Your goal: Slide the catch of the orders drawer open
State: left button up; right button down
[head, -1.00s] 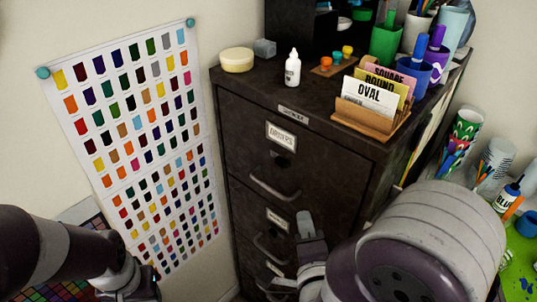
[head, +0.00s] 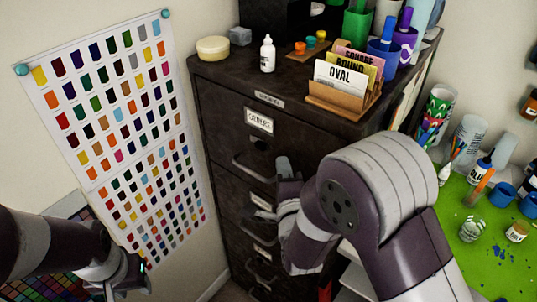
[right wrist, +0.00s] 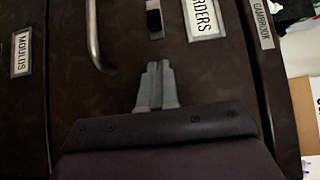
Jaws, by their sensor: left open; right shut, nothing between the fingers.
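The orders drawer (head: 222,125) is the top drawer of a dark filing cabinet, with a white label (head: 259,120) that also shows in the right wrist view (right wrist: 204,16). Its small dark catch (head: 259,144) sits just below the label; in the right wrist view the catch (right wrist: 154,20) lies ahead of my fingertips, with a gap in the picture. My right gripper (head: 283,162) is shut and empty in front of the drawer, below and right of the catch; its fingers show in the right wrist view (right wrist: 158,72). My left gripper (head: 143,268) is low at the left, away from the cabinet.
The drawer's curved handle (head: 252,170) is below the catch, close to my right gripper; it also shows in the right wrist view (right wrist: 93,38). The moulds drawer (right wrist: 22,110) lies below. A card holder (head: 345,100) and white bottle (head: 267,53) stand on the cabinet top.

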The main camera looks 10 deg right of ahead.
aim_at(260, 148)
jog(key=w+a, duration=0.1)
jog(key=w+p, duration=0.1)
jog(key=w, duration=0.1)
jog(key=shift+a+r, duration=0.15)
jog(key=shift+a, duration=0.25)
jog(key=shift+w+a, duration=0.25)
jog(key=shift+w, duration=0.2)
jog(key=shift+s, duration=0.1)
jog(key=shift+w+a+f+b, duration=0.35)
jog(key=shift+w+a+b, duration=0.25)
jog(key=shift+w+b, duration=0.25)
jog(key=shift+a+r, duration=0.15)
jog(key=shift+r, duration=0.2)
